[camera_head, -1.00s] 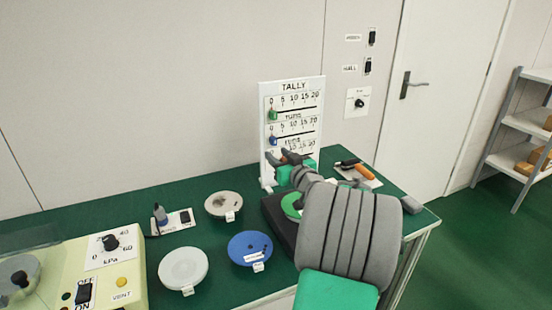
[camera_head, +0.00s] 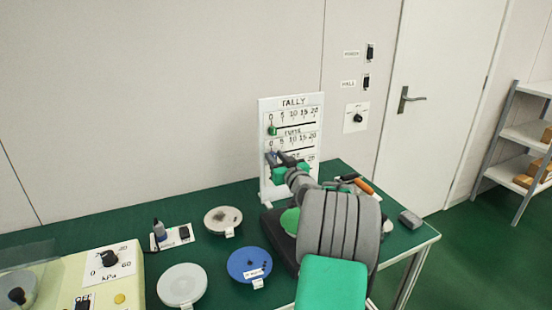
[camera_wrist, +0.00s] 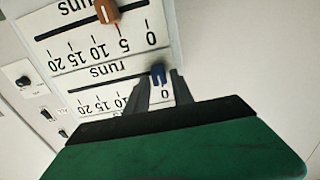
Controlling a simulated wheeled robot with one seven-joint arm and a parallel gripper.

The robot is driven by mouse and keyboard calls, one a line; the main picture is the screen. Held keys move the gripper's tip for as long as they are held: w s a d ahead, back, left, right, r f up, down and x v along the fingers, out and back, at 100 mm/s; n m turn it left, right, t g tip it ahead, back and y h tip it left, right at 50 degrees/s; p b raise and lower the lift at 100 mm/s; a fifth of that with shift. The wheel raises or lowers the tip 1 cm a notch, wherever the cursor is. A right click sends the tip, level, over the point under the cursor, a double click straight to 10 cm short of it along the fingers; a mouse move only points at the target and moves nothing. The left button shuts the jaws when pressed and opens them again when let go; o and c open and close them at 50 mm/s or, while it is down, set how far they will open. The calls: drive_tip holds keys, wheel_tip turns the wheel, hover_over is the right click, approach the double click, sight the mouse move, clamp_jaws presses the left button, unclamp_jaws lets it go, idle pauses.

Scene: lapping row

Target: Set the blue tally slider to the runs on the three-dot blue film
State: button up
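The white tally board (camera_head: 291,101) stands at the back of the green bench, with several 0-to-20 "runs" scales. The blue tally slider (camera_wrist: 158,74) is at the 0 end of its slot in the inverted wrist view. My gripper (camera_wrist: 159,76) is open, its fingertips on either side of the blue slider with small gaps showing. In the head view my gripper (camera_head: 278,157) covers most of the blue slider. A blue film disc (camera_head: 244,256) lies on the bench with a white label on it and a tag at its front; its dots are too small to count.
A green slider (camera_head: 272,130) is at 0 on the top scale. An orange slider (camera_wrist: 106,12) is near 5 on the lowest scale. A pale disc (camera_head: 182,284), a grey disc (camera_head: 222,219) and a kPa panel (camera_head: 108,262) are left. My arm covers part of a black tray.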

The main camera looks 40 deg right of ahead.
clamp_jaws()
idle(1.1)
